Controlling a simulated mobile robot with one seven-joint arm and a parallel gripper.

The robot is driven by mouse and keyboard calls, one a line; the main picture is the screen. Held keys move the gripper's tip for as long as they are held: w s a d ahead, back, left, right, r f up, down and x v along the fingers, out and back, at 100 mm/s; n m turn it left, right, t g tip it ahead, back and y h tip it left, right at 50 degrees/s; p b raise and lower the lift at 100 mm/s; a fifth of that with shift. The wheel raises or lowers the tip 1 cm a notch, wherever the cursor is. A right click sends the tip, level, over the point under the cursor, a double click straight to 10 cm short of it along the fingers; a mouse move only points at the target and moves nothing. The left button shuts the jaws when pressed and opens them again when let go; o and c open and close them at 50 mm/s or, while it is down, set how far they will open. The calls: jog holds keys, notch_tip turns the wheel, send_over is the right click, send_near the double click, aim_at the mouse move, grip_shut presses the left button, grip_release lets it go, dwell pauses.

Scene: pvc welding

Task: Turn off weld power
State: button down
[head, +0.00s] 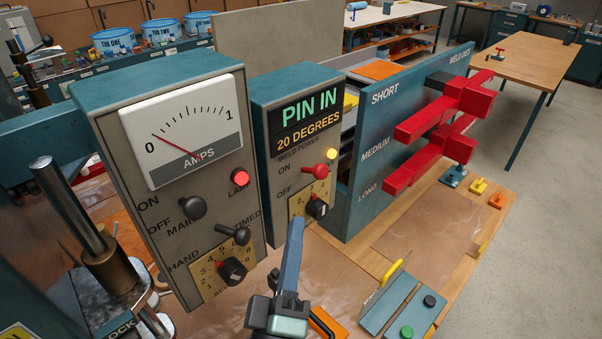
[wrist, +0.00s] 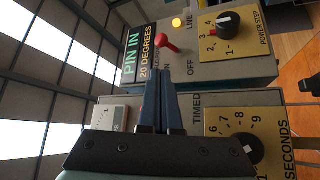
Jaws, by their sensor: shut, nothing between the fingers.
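The weld power switch is a red lever (head: 318,171) on the right control box (head: 262,205), level with the ON label and above OFF in the head view. It also shows in the wrist view (wrist: 167,45), just beyond my fingertips. A yellow lamp (head: 331,153) above it is lit. My gripper (head: 297,220) is shut and empty, its fingers pointing up at the lower part of this box, below the lever. In the wrist view the narrow fingers (wrist: 164,76) are together, with a visible gap to the lever.
A black power step dial (head: 317,208) sits just below the lever. The left box carries an AMPS gauge (head: 184,133), black main and timed switches, and a lit red lamp (head: 240,177). Red handles (head: 440,125) stick out at the right. The bench front holds a teal fixture (head: 402,310).

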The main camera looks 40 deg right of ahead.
jog(key=shift+p+x, duration=2.35)
jog(key=shift+x, duration=2.7)
jog(key=shift+a+f+b, duration=0.1)
jog(key=shift+f+b, duration=0.2)
jog(key=shift+b, duration=0.55)
jog(key=shift+s+f+m+h+b, duration=0.15)
jog(key=shift+m+h+b, duration=0.65)
jog(key=shift+b, duration=1.7)
jog(key=shift+s+f+m+h+b, duration=0.1)
jog(key=shift+f+m+h+b, duration=0.6)
jog(key=shift+b, duration=1.8)
jog(key=shift+m+b, duration=0.3)
jog(key=shift+b, duration=1.6)
jog(key=b, duration=0.7)
send_near(311, 171)
jog(key=v, duration=0.6)
jog(key=shift+s+a+r, duration=0.15)
jog(key=shift+a, duration=0.05)
